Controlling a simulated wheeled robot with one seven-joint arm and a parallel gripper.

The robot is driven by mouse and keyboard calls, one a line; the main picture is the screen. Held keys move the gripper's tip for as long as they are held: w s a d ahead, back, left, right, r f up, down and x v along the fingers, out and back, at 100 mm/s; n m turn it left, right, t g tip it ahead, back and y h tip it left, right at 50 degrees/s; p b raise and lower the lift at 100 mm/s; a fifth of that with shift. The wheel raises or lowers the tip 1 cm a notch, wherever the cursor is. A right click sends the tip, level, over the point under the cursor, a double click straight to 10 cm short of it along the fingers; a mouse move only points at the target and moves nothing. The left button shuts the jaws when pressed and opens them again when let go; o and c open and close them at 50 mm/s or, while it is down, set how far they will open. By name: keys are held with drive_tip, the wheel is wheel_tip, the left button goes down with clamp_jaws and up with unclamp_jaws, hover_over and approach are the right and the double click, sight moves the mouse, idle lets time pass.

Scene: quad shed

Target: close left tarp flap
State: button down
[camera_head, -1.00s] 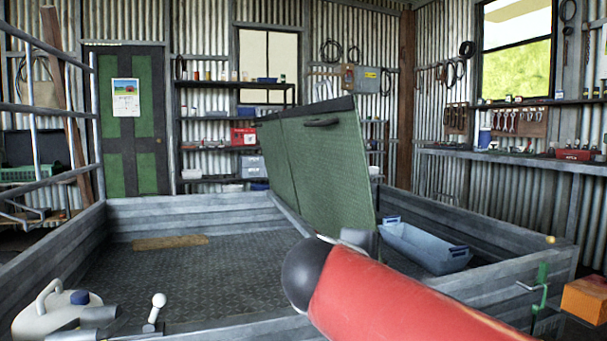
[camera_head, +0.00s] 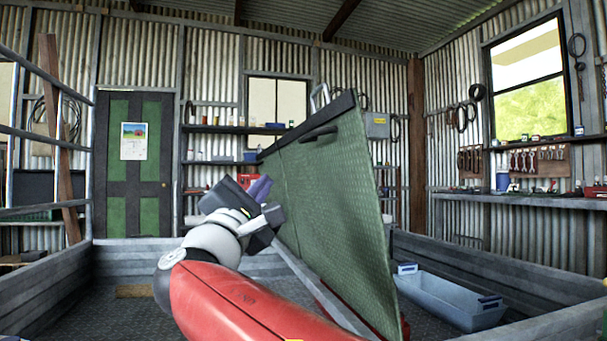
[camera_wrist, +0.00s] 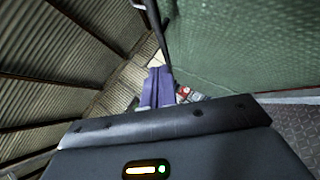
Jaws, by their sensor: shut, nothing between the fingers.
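The green tarp flap (camera_head: 330,190) stands raised and tilted over the middle of the trailer bed, with a dark strip along its top edge and a dark handle (camera_head: 318,134) near that edge. My gripper (camera_head: 262,186) is shut and empty, at the flap's left side in the head view, close to its far lower part. I cannot tell whether it touches the flap. In the wrist view, the purple fingers (camera_wrist: 157,86) are together, and the flap (camera_wrist: 235,45) fills the upper right, beside them. My red arm hides part of the bed and the flap's lower edge.
The trailer's grey side walls (camera_head: 45,270) surround the bed. A blue-grey tray (camera_head: 452,298) lies right of the flap. Metal rails (camera_head: 45,130) stand at the left. Shelves (camera_head: 225,130) and a green door (camera_head: 133,165) are behind. The bed's left part looks mostly clear.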

drive_tip(key=p, duration=0.3)
approach(302, 142)
drive_tip(key=w, duration=0.4)
drive_tip(key=shift+w+d+r, duration=0.1)
drive_tip(key=shift+d+r, duration=0.4)
drive_tip(key=shift+r, duration=0.2)
drive_tip(key=shift+d+r, duration=0.5)
drive_tip(key=shift+r, duration=0.2)
